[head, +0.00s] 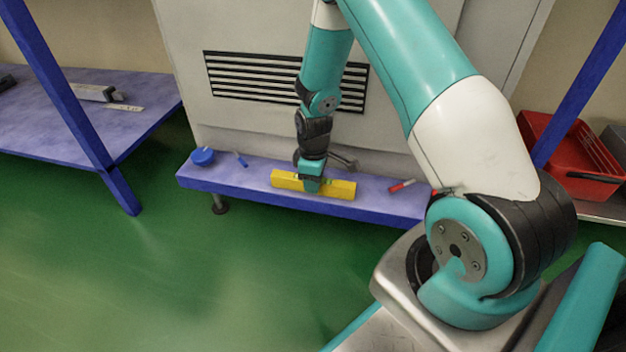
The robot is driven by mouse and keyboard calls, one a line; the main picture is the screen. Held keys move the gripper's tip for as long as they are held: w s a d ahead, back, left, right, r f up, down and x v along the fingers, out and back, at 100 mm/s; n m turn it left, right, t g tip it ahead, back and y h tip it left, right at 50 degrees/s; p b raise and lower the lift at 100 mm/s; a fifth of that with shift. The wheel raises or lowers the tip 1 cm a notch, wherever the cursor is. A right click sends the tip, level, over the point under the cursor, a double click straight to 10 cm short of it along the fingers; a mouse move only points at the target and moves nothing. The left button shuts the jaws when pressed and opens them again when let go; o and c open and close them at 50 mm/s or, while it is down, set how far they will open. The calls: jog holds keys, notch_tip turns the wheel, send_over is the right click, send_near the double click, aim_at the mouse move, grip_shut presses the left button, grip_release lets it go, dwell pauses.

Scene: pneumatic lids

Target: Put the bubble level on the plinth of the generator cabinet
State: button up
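The yellow bubble level (340,189) lies lengthwise along the blue-purple plinth (230,180) at the foot of the pale generator cabinet (240,118). It appears to rest on the plinth's top near the front edge, though any small gap beneath it cannot be made out. My gripper (312,184) points down at the middle of the level, with a teal finger in front of its near side. The far finger is hidden, so I cannot tell whether the gripper is closed on the level.
A blue round item (202,157) and a small blue item (240,159) lie on the plinth's left part. A red marker-like item (402,186) lies to the right. A blue-legged bench (130,92) stands left, a red crate (585,160) right. Green floor is clear in front.

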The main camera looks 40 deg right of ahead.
jog(key=shift+o, duration=1.3)
notch_tip(320, 180, up, 12)
jog(key=p, duration=0.8)
jog(key=s+a+r+y, duration=0.1)
jog(key=s+a+r, duration=0.2)
jog(key=a+r, duration=0.45)
jog(key=s+a+r+y, duration=0.1)
jog(key=s+a+r, duration=0.2)
jog(key=a+r, duration=0.45)
jog(key=s+a+r+y, duration=0.1)
jog(key=s+a+r, duration=0.3)
jog(key=s, duration=0.4)
jog(key=s+a+r+y, duration=0.1)
jog(key=s+a+r, duration=0.2)
jog(key=s+r, duration=0.4)
jog(key=shift+s+a+m, duration=0.3)
jog(key=shift+s+a, duration=0.05)
jog(key=shift+s, duration=0.35)
